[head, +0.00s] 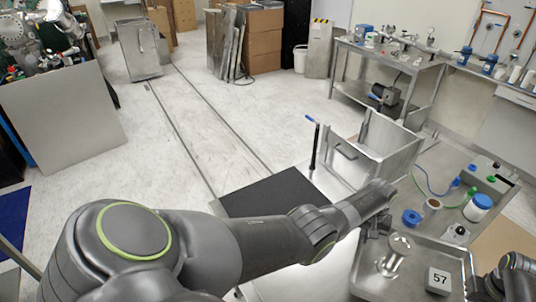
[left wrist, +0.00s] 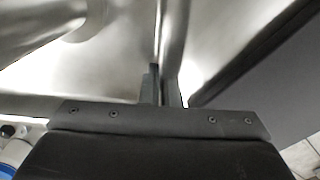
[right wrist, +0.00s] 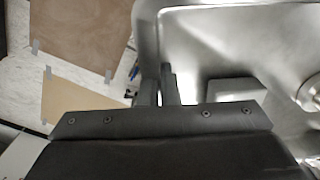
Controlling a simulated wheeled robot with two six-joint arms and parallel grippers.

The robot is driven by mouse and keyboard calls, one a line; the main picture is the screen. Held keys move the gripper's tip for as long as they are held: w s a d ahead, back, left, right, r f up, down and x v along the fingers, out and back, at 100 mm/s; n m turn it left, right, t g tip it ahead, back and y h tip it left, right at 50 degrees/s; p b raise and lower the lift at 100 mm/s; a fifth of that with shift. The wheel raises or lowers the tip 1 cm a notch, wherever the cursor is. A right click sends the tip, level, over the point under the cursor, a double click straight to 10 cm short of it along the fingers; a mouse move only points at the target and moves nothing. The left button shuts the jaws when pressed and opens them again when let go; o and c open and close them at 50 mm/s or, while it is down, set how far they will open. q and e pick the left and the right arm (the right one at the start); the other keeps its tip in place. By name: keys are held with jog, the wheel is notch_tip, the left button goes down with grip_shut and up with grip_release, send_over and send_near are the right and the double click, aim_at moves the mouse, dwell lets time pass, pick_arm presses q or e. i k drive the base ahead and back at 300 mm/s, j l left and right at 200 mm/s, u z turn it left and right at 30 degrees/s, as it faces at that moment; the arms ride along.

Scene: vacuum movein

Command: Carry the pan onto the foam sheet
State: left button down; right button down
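The pan (head: 365,277) is a shallow shiny metal tray at the lower right of the head view. It holds a metal cylinder (head: 394,256) and a grey block marked 57 (head: 438,280). My left gripper (head: 376,224) is at the pan's far left corner; in the left wrist view its fingers (left wrist: 162,84) close about the metal rim. My right gripper (right wrist: 159,84) pinches the opposite rim in the right wrist view; in the head view its fingertips are hard to make out. The dark foam sheet (head: 272,194) lies left of the pan, partly hidden by my left arm.
An open metal box (head: 372,155) stands behind the pan. A blue ring (head: 411,217), a copper-coloured roll (head: 432,204) and a blue-lidded jar (head: 478,207) stand on the bench behind and right of the pan. The floor at left is mostly open.

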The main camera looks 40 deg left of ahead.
aim_at(280, 206)
jog(key=j, duration=1.2)
jog(key=k+j, duration=0.1)
jog(key=j, duration=1.1)
